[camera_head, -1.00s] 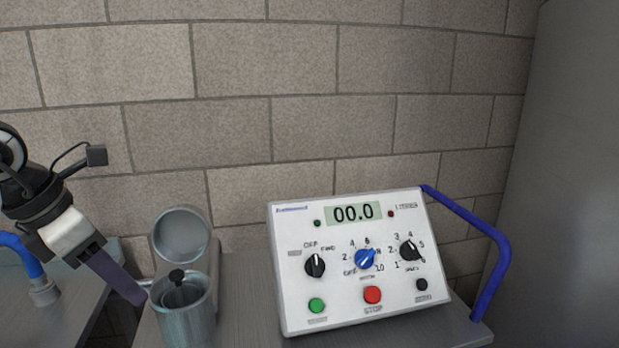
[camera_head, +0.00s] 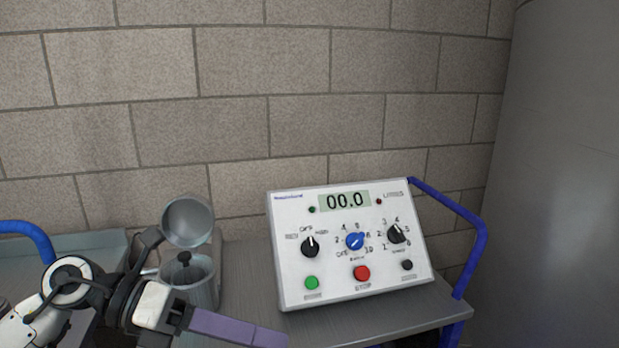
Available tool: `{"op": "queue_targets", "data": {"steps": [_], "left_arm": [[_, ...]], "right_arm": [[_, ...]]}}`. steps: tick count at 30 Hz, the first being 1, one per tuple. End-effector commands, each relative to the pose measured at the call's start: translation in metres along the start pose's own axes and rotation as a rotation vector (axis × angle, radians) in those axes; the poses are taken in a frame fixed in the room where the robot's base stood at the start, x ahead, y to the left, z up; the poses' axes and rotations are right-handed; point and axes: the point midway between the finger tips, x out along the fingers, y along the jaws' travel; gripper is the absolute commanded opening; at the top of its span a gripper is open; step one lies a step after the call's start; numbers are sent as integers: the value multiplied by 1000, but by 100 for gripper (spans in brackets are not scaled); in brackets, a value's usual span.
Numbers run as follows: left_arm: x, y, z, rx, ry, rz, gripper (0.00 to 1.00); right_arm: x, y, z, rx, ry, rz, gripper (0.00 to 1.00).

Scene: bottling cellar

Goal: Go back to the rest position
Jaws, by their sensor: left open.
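My left gripper (camera_head: 238,328) is at the lower left of the head view, in front of the cart and below the metal pot. Its purple fingers point right and are empty; from this side they overlap, so the gap between them hardly shows. It is apart from the control box (camera_head: 355,245), a white sloped panel whose display reads 00.0. My right gripper is not in view.
The control box stands on a grey cart top (camera_head: 245,275) with a blue handle (camera_head: 478,245). A metal pot (camera_head: 200,283) with its round lid (camera_head: 187,222) raised stands left of it. A block wall (camera_head: 300,110) is behind; a grey cylinder (camera_head: 560,180) is at right.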

Motion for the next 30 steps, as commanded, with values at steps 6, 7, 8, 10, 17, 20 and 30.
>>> {"op": "queue_targets", "data": {"steps": [6,7,8,10,17,20,30], "left_arm": [[27,-23,22,-522,-451,-481,45],[25,-16,25,-611,-519,-525,45],[21,-6,26,-704,-588,-564,45],[13,26,22,-933,-751,-632,45],[5,155,-78,-1680,-1195,-647,45],[12,188,-137,-1931,-1314,-595,45],[48,216,-322,-2579,-1534,-342,45]], "right_arm": [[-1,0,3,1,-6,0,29],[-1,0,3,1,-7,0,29],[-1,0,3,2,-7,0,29],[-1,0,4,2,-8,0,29],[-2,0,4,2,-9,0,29],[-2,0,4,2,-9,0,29],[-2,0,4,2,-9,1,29]]}}
